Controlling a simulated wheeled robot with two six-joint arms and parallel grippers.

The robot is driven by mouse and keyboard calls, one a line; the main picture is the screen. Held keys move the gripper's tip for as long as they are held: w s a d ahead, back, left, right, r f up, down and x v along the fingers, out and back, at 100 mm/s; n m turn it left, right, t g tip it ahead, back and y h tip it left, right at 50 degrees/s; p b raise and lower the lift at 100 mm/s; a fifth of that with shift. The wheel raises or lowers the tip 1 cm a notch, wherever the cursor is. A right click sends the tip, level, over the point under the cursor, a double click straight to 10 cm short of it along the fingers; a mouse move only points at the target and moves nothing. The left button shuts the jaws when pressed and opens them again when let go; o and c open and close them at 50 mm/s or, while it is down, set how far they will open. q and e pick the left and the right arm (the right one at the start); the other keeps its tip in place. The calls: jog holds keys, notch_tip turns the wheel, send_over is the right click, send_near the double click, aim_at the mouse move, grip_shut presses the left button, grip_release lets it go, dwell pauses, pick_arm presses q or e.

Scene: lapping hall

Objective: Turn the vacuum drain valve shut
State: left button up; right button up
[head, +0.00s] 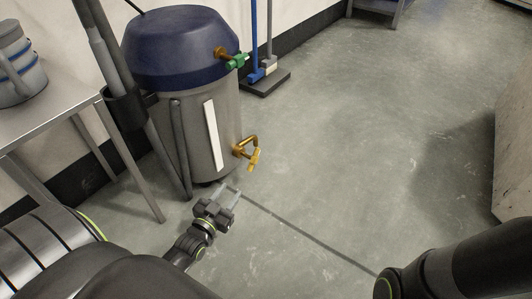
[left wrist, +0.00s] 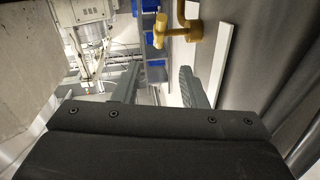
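The vacuum (head: 190,125) is a grey drum with a dark blue lid, standing on the floor at the upper left of the head view. A brass drain valve (head: 250,153) with a yellow handle sticks out low on its right side. The valve also shows at the top of the left wrist view (left wrist: 172,33), beyond the fingertips. My left gripper (head: 230,190) is open and empty, just below and left of the valve, not touching it. Its two fingers (left wrist: 157,85) stand apart in the left wrist view. My right arm shows at lower right; its gripper is out of frame.
A second fitting with a green handle (head: 236,61) sits higher on the vacuum. A metal table (head: 60,115) stands left, with a grey container (head: 18,65). Dark hoses and a pole run along the drum's left. A pale block (head: 514,130) stands right. The middle floor is clear.

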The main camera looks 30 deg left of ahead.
aim_at(253, 160)
pick_arm(q)
jog(key=w+b, duration=0.1)
jog(key=w, duration=0.4)
jog(key=w+b, duration=0.2)
jog(key=w, duration=0.3)
jog(key=w+a+b, duration=0.1)
jog(key=w+b, duration=0.1)
jog(key=w, duration=0.3)
jog(key=shift+w, duration=0.3)
jog(key=shift+w+a+b, duration=0.1)
jog(key=shift+w+b, duration=0.3)
jog(key=shift+w, duration=0.25)
jog(key=shift+r, duration=0.1)
jog(key=shift+c, duration=0.2)
grip_shut()
